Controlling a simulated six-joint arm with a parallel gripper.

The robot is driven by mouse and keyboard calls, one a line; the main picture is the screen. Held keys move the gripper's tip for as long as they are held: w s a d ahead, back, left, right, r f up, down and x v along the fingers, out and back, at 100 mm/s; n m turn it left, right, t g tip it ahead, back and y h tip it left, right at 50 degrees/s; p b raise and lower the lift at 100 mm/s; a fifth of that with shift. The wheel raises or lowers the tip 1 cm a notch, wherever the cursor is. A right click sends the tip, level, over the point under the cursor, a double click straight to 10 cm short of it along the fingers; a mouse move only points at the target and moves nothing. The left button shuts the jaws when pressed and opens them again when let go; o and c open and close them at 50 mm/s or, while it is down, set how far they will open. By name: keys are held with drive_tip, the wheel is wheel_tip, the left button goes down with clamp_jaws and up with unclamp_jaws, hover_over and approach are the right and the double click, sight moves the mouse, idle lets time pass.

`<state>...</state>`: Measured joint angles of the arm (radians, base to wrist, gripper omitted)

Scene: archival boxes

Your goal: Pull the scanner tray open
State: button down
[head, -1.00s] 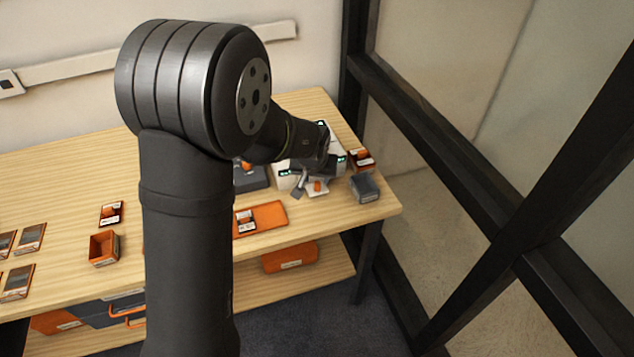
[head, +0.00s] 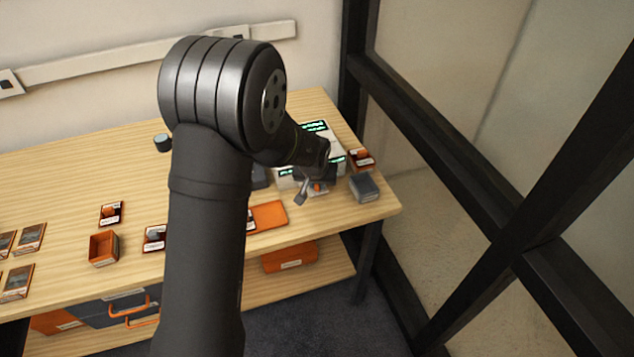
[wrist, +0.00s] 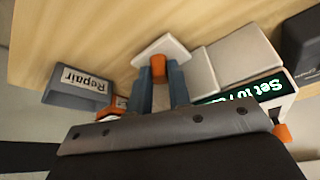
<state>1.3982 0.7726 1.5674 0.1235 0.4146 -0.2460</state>
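The scanner (head: 292,182) is a white unit with lit green displays near the table's right end; its display also shows in the wrist view (wrist: 245,97). A small white tray (wrist: 178,45) with an orange handle (wrist: 158,66) sticks out at its front. The orange handle also shows in the head view (head: 318,188). My gripper (wrist: 160,80) reaches over the tray, its two blue-grey fingers on either side of the handle. The fingers look open, with little room beside the handle in the wrist view. Whether either finger touches it is unclear.
A grey box labelled "Repair" (wrist: 78,86) stands close beside the tray; it is at the right in the head view (head: 364,187). An orange mat (head: 268,215) lies to the left. An open orange box (head: 103,248) stands farther left. A dark frame (head: 450,160) borders the table's right side.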

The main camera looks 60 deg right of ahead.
drive_tip(key=s+a, duration=0.6)
drive_tip(key=shift+s+a, duration=0.2)
drive_tip(key=c, duration=1.3)
unclamp_jaws()
drive_tip(key=shift+c, duration=0.2)
drive_tip(key=shift+r, duration=0.1)
drive_tip(key=v, duration=1.7)
drive_tip(key=shift+s+a, duration=0.1)
drive_tip(key=x, duration=1.7)
